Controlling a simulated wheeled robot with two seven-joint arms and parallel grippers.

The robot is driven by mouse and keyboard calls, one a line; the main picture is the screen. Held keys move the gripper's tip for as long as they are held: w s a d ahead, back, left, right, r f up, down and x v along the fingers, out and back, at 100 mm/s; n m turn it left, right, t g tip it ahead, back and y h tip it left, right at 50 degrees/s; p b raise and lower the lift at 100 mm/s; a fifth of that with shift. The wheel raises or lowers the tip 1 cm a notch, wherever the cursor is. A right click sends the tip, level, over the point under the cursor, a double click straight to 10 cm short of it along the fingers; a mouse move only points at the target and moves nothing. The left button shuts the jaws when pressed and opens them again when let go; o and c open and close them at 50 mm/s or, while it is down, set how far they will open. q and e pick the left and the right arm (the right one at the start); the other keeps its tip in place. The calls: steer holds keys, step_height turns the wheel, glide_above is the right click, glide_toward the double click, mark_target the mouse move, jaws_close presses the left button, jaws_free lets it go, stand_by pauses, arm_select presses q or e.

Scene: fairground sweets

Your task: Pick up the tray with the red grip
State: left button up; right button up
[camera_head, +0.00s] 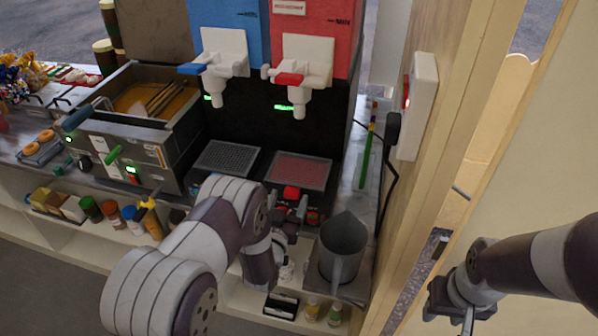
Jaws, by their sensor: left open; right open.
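The tray with the red grip (300,171) is a dark drip tray with a reddish grille, lying on the counter below the red dispenser. Its red grip (291,193) sticks out at the front edge. My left gripper (290,218) is open just in front of and below the red grip; I cannot tell whether it touches it. My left forearm hides part of the counter front there. My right gripper (462,306) is open and empty at the lower right, far from the tray.
A similar grey-grilled tray (226,158) lies to the left, under the blue dispenser (228,35). A metal jug (342,246) stands right of my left gripper. A fryer (140,125) is at the left. A wooden post (438,130) stands between the counter and my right arm.

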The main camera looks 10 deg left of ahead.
mark_target(298, 177)
arm_select(q)
steer(key=shift+w, duration=1.2)
steer(key=c, duration=1.3)
steer(key=shift+o, duration=0.2)
